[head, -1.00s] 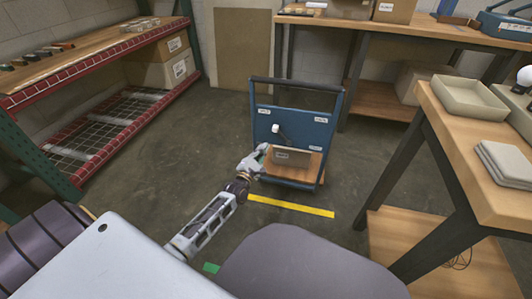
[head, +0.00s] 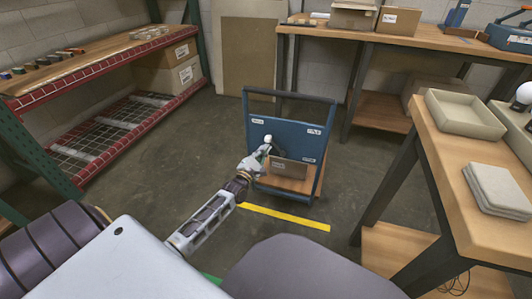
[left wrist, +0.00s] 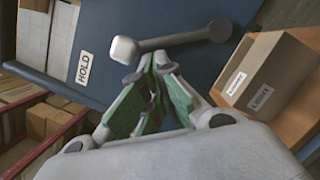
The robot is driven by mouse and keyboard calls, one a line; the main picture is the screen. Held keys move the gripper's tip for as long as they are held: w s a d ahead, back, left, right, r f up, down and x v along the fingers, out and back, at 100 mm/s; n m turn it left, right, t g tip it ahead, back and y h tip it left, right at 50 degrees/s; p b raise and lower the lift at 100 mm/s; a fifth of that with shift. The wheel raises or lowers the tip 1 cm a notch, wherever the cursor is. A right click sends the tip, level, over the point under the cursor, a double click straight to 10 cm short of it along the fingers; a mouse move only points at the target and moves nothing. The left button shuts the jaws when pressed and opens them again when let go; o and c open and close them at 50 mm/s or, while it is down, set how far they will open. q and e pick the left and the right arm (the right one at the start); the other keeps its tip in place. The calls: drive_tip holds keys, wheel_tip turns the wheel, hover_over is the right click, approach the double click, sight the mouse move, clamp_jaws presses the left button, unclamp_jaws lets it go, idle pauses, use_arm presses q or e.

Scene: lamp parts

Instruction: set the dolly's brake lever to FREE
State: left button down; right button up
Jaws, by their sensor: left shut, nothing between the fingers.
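The blue dolly (head: 290,135) stands on the floor with an upright panel and a dark handle frame. Its brake lever (left wrist: 178,40) has a pale knob (left wrist: 125,50) and a dark arm running to a round pivot on the panel. The knob (head: 268,138) points to the upper left of the panel in the head view. In the left wrist view it lies on the side of the HOLD label (left wrist: 85,67). My left gripper (head: 264,152) is shut and empty, its green-padded fingertips (left wrist: 150,66) just below the lever arm near the knob. Contact is unclear. My right gripper is out of view.
A cardboard box (head: 291,172) sits on the dolly's wooden deck, right of my gripper. A yellow strip (head: 284,217) marks the floor in front. A red-edged rack (head: 110,130) stands left, a workbench (head: 500,215) right.

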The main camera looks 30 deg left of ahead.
use_arm(q)
drive_tip(key=shift+w+r, duration=0.1)
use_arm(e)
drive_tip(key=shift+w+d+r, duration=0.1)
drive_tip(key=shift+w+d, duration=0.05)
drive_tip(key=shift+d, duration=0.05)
use_arm(q)
drive_tip(key=shift+d+r+p, duration=0.1)
drive_tip(key=shift+d+p, duration=0.05)
drive_tip(key=shift+p, duration=0.15)
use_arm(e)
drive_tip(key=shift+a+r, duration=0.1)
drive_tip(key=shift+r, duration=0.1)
use_arm(q)
drive_tip(key=shift+r+m+p, duration=0.1)
drive_tip(key=shift+m+p, duration=0.2)
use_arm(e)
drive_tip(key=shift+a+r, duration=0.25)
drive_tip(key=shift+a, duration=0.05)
